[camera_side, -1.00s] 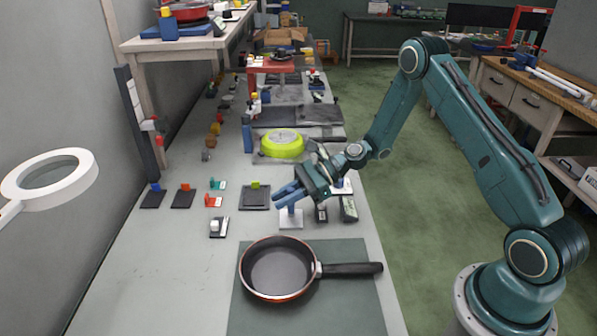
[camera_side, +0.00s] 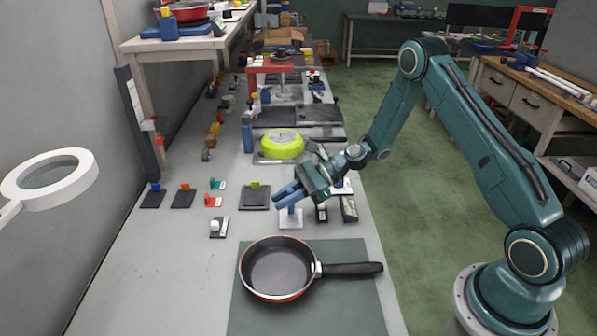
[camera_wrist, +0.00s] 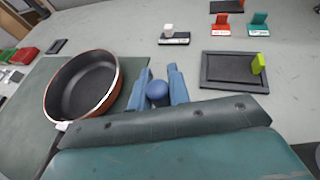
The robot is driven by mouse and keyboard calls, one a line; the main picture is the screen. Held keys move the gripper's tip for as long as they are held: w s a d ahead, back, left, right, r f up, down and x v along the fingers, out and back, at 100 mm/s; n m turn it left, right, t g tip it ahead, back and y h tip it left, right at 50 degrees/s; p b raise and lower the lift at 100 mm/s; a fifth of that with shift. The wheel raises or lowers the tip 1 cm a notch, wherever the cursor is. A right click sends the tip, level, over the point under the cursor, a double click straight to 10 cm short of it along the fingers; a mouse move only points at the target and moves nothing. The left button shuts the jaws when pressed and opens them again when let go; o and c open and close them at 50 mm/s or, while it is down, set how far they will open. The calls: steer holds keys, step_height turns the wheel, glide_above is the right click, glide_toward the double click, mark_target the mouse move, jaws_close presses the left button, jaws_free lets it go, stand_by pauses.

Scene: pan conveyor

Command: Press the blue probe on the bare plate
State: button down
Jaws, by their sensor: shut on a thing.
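The blue probe (camera_wrist: 157,91) shows a rounded blue end between my two fingers in the wrist view. My gripper (camera_wrist: 160,84) is shut on it. In the side view my gripper (camera_side: 287,198) is just above a small white stand (camera_side: 291,221); the fingers hide most of the probe, and I cannot tell whether it touches the stand. A dark square plate (camera_side: 255,205) with a yellow-green tag (camera_side: 256,185) lies just left of my gripper. It also shows in the wrist view (camera_wrist: 210,82), its middle empty. I cannot tell for sure which plate is the bare one.
A black frying pan (camera_side: 277,268) lies on a green-grey mat (camera_side: 345,312) in front of my gripper. A yellow-green round thing (camera_side: 282,145) stands behind. The front left bench is clear.

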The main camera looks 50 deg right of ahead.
steer(key=shift+f, duration=0.45)
stand_by(1.0)
steer(key=shift+r, duration=0.1)
step_height(320, 180, up, 7)
stand_by(1.1)
